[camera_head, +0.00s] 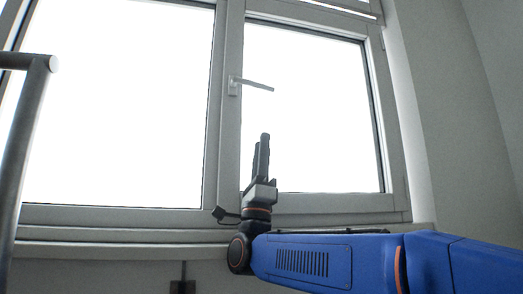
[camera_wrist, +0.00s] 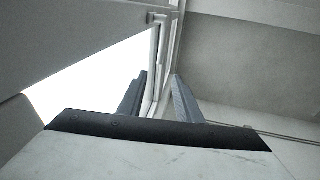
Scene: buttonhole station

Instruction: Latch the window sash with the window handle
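The window sash (camera_head: 330,204) is the right-hand pane with a pale grey frame; it looks flush in its surround. The window handle (camera_head: 256,84) is on its left stile, with the lever pointing right and slightly down, near horizontal. My gripper (camera_head: 262,142) points up below the handle, apart from it, in front of the glass. In the wrist view my gripper (camera_wrist: 159,76) shows its two dark fingers spread with nothing between them. A small grey piece at the top of the wrist view may be the handle; I cannot tell.
A larger pane (camera_head: 115,105) stands to the left. A window sill (camera_head: 120,234) runs beneath both panes, close to my wrist. A grey metal rail (camera_head: 28,120) stands at the far left. A plain wall (camera_head: 450,100) is on the right.

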